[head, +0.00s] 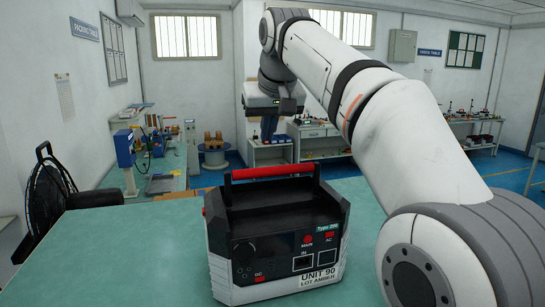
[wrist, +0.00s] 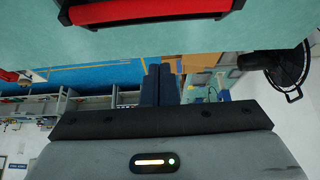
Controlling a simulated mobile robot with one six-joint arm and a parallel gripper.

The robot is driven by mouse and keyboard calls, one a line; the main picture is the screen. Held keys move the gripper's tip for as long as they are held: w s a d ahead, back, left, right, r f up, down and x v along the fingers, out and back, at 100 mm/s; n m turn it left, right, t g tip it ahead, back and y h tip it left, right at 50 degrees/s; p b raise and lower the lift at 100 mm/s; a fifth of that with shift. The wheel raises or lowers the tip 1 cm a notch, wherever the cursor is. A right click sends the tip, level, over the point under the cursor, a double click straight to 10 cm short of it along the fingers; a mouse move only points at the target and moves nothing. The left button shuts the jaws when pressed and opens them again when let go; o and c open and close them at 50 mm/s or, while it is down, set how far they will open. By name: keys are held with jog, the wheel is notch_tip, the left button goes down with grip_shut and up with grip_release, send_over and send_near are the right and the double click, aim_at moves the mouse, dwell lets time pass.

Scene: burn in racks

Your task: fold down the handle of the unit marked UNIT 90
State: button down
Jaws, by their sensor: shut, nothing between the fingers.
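The black and light grey unit marked UNIT 90 (head: 275,225) stands on the green table. Its red-gripped handle (head: 272,171) is raised above the unit's top, along the far side in the head view. The handle also shows at the top edge of the wrist view (wrist: 145,10), with black ends. My gripper (head: 268,138) is above and beyond the handle in the head view, its dark fingers pointing down. In the wrist view the fingers (wrist: 160,70) are together and empty, apart from the handle. The unit's body is out of the wrist view.
The green table (head: 110,255) is bare on both sides of the unit. A black fan-like object (head: 48,195) stands at the left table edge. Workbenches with tools and a spool (head: 213,150) stand farther back. My arm fills the right side of the head view.

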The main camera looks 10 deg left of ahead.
jog(key=f, duration=0.5)
jog(key=shift+s+d+f, duration=0.2)
jog(key=shift+d+f, duration=0.15)
jog(key=shift+f, duration=0.05)
jog(key=shift+s, duration=0.15)
